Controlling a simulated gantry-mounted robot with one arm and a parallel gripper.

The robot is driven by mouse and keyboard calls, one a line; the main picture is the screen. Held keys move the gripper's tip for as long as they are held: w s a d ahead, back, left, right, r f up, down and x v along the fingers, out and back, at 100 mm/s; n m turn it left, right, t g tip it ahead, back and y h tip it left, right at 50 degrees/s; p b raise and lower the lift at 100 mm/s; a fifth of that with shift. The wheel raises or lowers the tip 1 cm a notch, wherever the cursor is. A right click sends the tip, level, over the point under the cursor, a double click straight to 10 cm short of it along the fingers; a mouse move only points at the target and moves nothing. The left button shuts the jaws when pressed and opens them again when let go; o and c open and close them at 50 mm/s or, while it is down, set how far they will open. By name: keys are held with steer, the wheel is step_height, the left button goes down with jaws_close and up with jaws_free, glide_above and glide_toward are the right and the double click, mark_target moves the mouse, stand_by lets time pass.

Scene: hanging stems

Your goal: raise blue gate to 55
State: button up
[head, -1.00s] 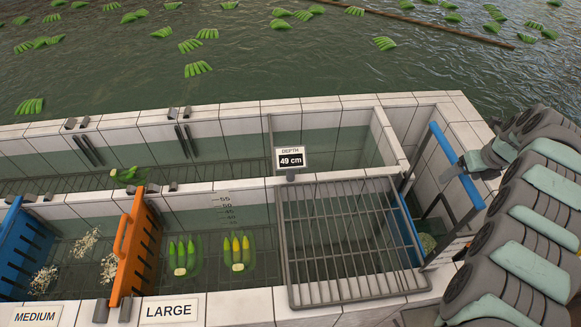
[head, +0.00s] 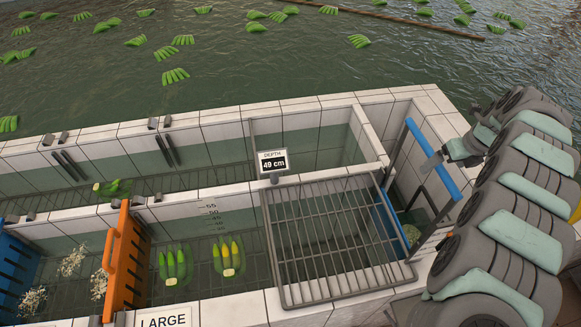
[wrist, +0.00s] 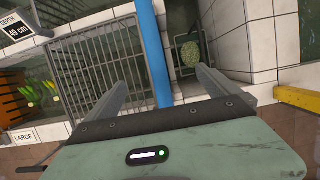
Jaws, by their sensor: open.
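The blue gate (head: 388,218) stands in the channel at the right end of the metal grate, with a blue handle bar (head: 434,160) on posts above it. My gripper (head: 428,164) is at the bar in the head view. In the wrist view the jaws of my gripper (wrist: 162,78) are apart, with the blue bar (wrist: 150,45) running between them; I cannot tell whether they touch it. The depth sign (head: 273,163) reads 49 cm; it also shows in the wrist view (wrist: 18,30). A depth scale (head: 210,212) with a 55 mark is on the wall.
The metal grate (head: 335,240) lies left of the gate. An orange gate (head: 123,262) and another blue panel (head: 15,268) stand further left. Banana bunches (head: 228,257) float in the LARGE bay. A yellow rail (wrist: 297,97) is at right in the wrist view.

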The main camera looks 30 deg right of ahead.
steer(key=p+v, duration=0.3)
steer(key=v, duration=0.2)
steer(key=shift+w+r+p, duration=0.1)
steer(key=shift+r+p, duration=0.25)
steer(key=p+v, duration=0.2)
steer(key=p, duration=0.1)
steer(key=shift+f, duration=0.1)
